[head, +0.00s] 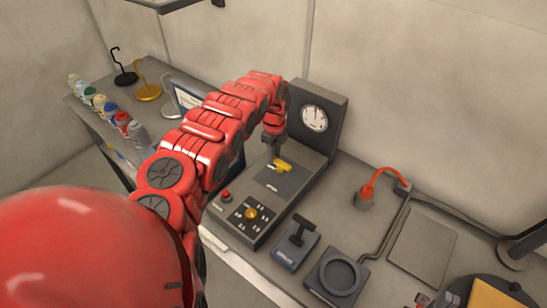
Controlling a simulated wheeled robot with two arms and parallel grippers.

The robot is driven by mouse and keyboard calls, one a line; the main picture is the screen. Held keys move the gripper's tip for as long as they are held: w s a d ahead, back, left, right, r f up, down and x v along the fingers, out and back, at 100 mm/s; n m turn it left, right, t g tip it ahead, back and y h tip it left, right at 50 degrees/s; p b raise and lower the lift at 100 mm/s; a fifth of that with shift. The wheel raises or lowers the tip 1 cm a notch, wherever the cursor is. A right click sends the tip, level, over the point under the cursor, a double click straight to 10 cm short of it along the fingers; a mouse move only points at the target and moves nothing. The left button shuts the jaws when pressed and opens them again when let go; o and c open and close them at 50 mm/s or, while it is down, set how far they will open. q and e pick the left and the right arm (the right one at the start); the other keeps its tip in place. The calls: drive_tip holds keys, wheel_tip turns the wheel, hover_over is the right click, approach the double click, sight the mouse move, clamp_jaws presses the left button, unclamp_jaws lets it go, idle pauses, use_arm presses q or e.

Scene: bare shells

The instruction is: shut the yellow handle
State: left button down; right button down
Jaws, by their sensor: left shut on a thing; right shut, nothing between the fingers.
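The yellow handle (284,166) is a short bar on a dark square plate marked with small lettering, on top of a grey control box (262,222). My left gripper (275,156) reaches down over the box from the upper left. It is shut on the yellow handle, near the handle's left end. The fingers hide part of the handle, and the lettering is too small to read. My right gripper is not in view.
A gauge (314,118) stands upright behind the handle. A red button (225,196), a yellow knob (251,213) and a black T-shaped lever (299,230) are in front. An orange hooked part (380,178) is to the right. Several small bottles (99,102) line the left bench.

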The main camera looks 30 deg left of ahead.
use_arm(q)
drive_tip(key=shift+w+r, duration=0.1)
idle(0.5)
drive_tip(key=c, duration=0.7)
unclamp_jaws()
wheel_tip(320, 180, up, 17)
drive_tip(key=p, duration=0.8)
drive_tip(key=shift+r+p, duration=0.15)
drive_tip(key=shift+p, duration=0.25)
